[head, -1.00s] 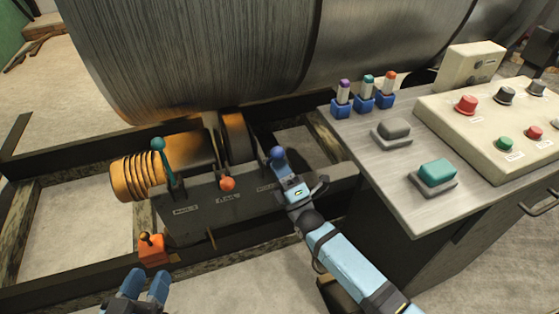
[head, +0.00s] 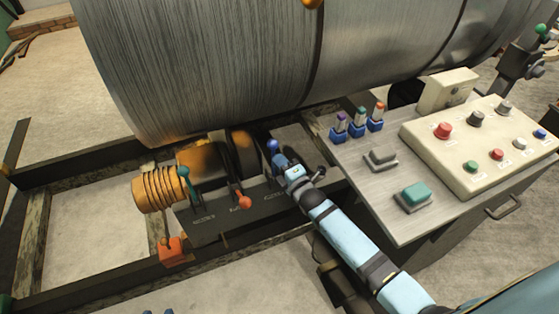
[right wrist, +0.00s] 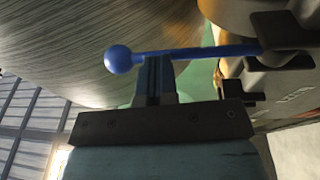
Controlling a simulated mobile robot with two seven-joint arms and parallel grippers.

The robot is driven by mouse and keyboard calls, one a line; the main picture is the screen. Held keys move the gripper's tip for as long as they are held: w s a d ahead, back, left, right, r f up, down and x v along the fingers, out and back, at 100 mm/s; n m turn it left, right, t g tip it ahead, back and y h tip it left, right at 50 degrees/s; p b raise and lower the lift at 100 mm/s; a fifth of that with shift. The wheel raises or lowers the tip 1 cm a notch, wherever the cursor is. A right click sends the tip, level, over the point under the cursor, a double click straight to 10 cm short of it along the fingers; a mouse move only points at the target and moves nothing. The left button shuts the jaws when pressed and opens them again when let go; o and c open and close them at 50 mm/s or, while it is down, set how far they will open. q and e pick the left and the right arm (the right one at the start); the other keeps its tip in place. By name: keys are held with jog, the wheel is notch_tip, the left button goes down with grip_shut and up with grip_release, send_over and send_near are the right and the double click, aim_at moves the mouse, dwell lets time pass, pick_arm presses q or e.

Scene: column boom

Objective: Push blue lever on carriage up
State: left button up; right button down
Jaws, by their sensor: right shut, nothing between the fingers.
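The carriage (head: 230,222) is a dark metal box below the large drum. It has a teal-knobbed lever at left, an orange-knobbed lever in the middle and the blue lever (head: 273,146) at right. In the right wrist view the blue lever (right wrist: 118,60) shows its round knob at left and its rod running right to a dark mount. My right gripper (head: 281,162) is shut and empty, its fingertips at the rod beside the knob; contact is hard to tell. Only the tips of my left gripper (head: 158,312) show at the bottom edge, with a gap between them.
The big metal drum (head: 230,70) hangs close over the carriage. A control desk (head: 360,190) with buttons stands right of my right arm. Dark frame beams (head: 75,165) surround the carriage. An orange small lever box (head: 172,250) sits at its left front.

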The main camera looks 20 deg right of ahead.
jog(key=shift+w+r, duration=0.2)
jog(key=shift+w, duration=0.2)
jog(key=shift+w+r, duration=0.1)
jog(key=shift+r, duration=0.15)
jog(key=shift+d, duration=0.1)
